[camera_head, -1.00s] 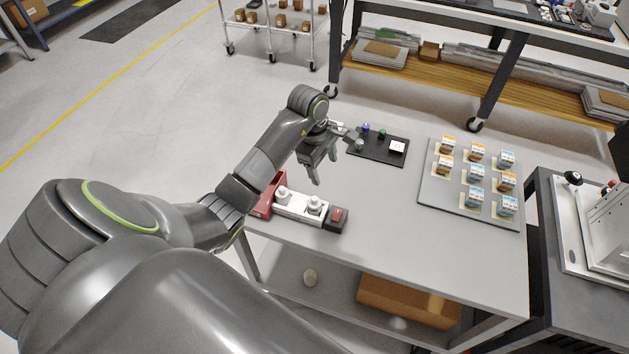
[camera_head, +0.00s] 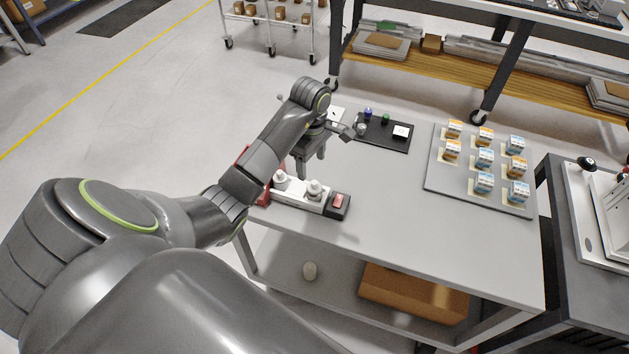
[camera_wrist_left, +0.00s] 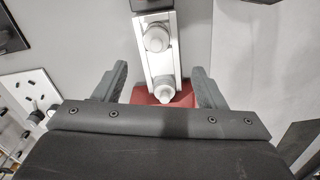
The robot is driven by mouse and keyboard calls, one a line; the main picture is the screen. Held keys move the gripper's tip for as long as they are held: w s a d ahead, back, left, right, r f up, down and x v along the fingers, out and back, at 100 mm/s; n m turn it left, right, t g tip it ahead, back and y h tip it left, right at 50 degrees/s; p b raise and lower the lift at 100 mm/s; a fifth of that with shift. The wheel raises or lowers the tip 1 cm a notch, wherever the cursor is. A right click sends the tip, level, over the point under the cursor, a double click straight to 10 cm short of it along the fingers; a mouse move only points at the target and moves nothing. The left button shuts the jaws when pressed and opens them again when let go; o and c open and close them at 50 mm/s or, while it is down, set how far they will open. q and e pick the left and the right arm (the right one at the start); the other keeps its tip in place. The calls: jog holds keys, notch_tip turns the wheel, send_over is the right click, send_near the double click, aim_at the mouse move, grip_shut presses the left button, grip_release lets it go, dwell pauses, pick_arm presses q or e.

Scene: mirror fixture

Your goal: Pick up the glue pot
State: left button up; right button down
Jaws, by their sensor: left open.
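Two white pots with knob-like tops, one (camera_head: 315,189) near the dark end and one (camera_head: 281,181) near the red bin, stand in a white holder (camera_head: 297,198) at the table's near left. I cannot tell for sure which thing is the glue pot. My left gripper (camera_head: 311,167) is open and empty, pointing down just behind the holder. In the left wrist view, the near pot (camera_wrist_left: 164,92) shows between the open fingers (camera_wrist_left: 159,70), and the other pot (camera_wrist_left: 157,40) lies farther along the holder. My right gripper is not in view.
A red bin (camera_head: 245,157) is partly hidden by my arm. A black block with a red top (camera_head: 338,201) ends the holder. A dark mat (camera_head: 375,143) carries small coloured pieces. A grey board (camera_head: 440,183) carries several small boxes. The table's middle is clear.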

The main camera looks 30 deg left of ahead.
aim_at(315, 182)
pick_arm(q)
jog(key=shift+w+d+f+b, duration=0.1)
jog(key=shift+f+b, duration=2.65)
jog(key=shift+f, duration=0.4)
jog(key=shift+w+d+f+b, duration=0.1)
jog(key=shift+d+f+b, duration=0.05)
jog(key=shift+f, duration=0.4)
jog(key=shift+w+d+f+b, duration=0.1)
jog(key=shift+f+b, duration=0.05)
jog(key=shift+f, duration=0.35)
jog(key=shift+f+p, duration=0.4)
jog(key=shift+f, duration=0.45)
jog(key=shift+a, duration=0.1)
